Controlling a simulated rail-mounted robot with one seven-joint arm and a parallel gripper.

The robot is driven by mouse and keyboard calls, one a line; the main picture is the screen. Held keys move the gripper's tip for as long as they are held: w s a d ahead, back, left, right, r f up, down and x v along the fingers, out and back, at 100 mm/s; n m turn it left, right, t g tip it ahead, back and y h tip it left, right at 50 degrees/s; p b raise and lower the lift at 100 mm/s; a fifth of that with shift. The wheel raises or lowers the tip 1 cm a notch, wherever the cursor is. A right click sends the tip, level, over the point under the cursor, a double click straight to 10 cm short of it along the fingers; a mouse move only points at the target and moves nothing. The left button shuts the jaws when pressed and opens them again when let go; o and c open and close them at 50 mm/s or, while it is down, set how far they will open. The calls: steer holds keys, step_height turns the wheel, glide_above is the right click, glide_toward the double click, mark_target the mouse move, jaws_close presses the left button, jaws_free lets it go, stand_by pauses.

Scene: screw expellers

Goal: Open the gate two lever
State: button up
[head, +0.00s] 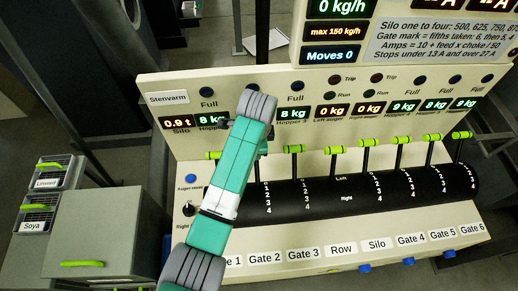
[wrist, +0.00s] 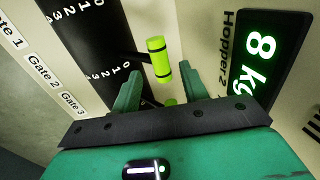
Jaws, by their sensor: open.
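The gate two lever, judged by the labels beside it, has a lime-green handle (wrist: 158,57) on a dark stem in the wrist view. The handle appears between or just beyond the fingertips; contact cannot be told. The Gate 2 label (head: 264,258) is on the panel's front strip.
The gate three lever (head: 293,149) stands close by on the right, and the gate one lever (head: 213,155) on the left. More levers line the black drum (head: 330,195). The Hopper 2 display (wrist: 261,50) reads 8 kg. A grey cabinet (head: 105,235) stands at left.

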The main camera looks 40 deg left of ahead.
steer(key=shift+w+a+f, duration=0.1)
steer(key=shift+w+f, duration=0.05)
steer(key=shift+f, duration=0.75)
steer(key=shift+w+a+f, duration=0.1)
steer(key=shift+w+f, duration=0.05)
steer(key=shift+f, duration=0.7)
steer(key=shift+s, duration=0.1)
jaws_close()
